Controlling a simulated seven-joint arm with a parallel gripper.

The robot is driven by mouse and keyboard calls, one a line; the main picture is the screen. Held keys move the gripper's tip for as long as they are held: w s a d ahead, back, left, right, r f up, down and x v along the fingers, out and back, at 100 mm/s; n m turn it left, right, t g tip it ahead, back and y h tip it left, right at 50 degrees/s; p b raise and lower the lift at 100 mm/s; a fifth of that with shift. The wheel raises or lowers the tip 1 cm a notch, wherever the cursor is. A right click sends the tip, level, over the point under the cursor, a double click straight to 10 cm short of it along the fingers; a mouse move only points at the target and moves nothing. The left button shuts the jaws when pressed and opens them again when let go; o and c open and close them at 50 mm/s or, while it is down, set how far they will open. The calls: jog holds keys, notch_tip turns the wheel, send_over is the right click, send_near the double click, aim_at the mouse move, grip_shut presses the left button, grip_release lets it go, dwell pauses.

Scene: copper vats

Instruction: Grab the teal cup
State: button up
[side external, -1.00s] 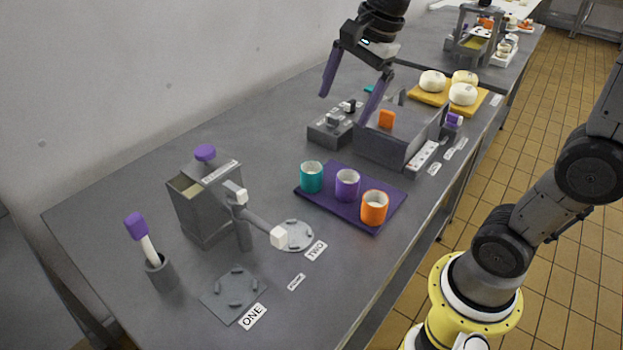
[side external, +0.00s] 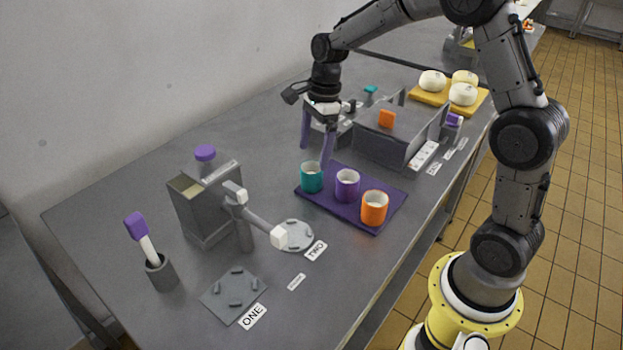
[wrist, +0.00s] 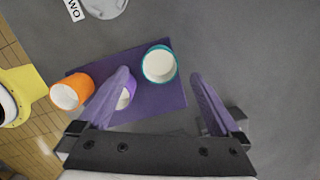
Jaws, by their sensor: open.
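The teal cup (side external: 311,179) stands upright at the left back corner of a purple mat (side external: 345,215), beside a purple cup (side external: 347,187) and an orange cup (side external: 374,209). My gripper (side external: 315,157) is open and empty, its purple fingers pointing down just behind and above the teal cup. In the wrist view the teal cup (wrist: 159,64) lies ahead of the gap between the open fingers (wrist: 160,80), apart from both. The left finger partly hides the purple cup (wrist: 124,98) there.
A grey dispenser with a lever (side external: 205,210) stands left of the mat. A grey bin (side external: 392,145) with an orange block sits behind the mat. Grey plates (side external: 234,294) labelled ONE and TWO lie in front. The table left of my gripper is clear.

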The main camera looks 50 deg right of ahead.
aim_at(312, 169)
jog(key=shift+w+a+f, duration=0.1)
jog(key=shift+a+f, duration=0.1)
jog(key=shift+f, duration=1.35)
jog(key=shift+w+a+f, duration=0.1)
jog(key=shift+a+f, duration=0.05)
jog(key=shift+f, duration=1.35)
jog(key=c, duration=1.5)
jog(key=shift+r, duration=0.15)
